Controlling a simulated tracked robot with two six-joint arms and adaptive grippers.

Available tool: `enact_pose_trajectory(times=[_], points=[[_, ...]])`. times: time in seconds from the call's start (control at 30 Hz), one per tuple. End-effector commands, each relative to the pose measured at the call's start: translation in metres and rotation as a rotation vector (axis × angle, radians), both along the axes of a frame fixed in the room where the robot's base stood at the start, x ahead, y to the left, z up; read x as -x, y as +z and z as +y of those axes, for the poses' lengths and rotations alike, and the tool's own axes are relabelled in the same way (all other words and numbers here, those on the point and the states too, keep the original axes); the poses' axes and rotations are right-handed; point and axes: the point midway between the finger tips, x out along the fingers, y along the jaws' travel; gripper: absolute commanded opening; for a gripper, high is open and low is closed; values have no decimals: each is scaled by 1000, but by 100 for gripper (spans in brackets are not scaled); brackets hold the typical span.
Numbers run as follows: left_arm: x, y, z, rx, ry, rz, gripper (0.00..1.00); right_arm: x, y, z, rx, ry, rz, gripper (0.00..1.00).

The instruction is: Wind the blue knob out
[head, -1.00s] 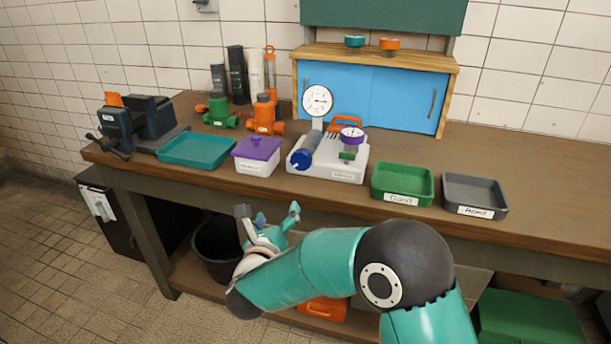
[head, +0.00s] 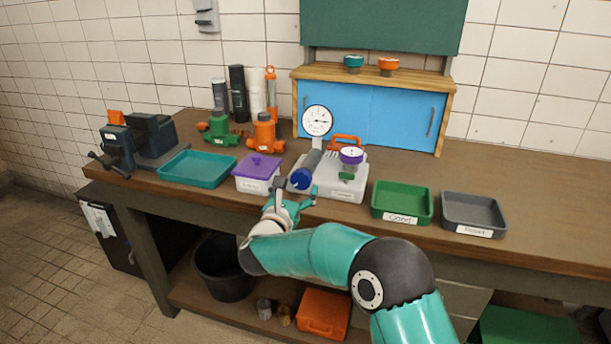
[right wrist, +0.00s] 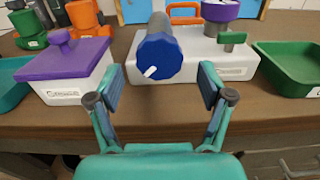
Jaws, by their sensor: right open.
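The blue knob (head: 301,178) is the front end of a grey cylinder lying on a white base (head: 347,187) on the bench. In the right wrist view the knob (right wrist: 160,55) is faceted, with a white peg sticking out of its face. My right gripper (head: 291,190) is just in front of the knob at the bench's front edge. In the right wrist view its two fingers (right wrist: 160,90) are spread wide, with the knob ahead, between and beyond the tips. Nothing is between the pads. My left gripper does not show.
A white box with a purple lid (head: 258,173) stands close on the left. A round dial gauge (head: 317,120) rises behind the cylinder. A purple-rimmed gauge (head: 351,156) and green handle stand on the right. A green tray (head: 402,203) and grey tray (head: 474,214) lie further right.

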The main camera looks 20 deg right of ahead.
Motion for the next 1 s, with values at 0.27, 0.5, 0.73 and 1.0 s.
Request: enact_pose_trajectory(times=[0.27, 0.5, 0.73, 1.0], points=[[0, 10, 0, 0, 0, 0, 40, -31, 0, -21, 1, 0, 1, 80], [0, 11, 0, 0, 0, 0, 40, -37, 0, -24, 2, 2, 1, 80], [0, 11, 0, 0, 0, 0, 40, -36, 0, -23, 2, 2, 1, 68], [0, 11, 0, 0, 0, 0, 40, -36, 0, -23, 1, 2, 1, 23]])
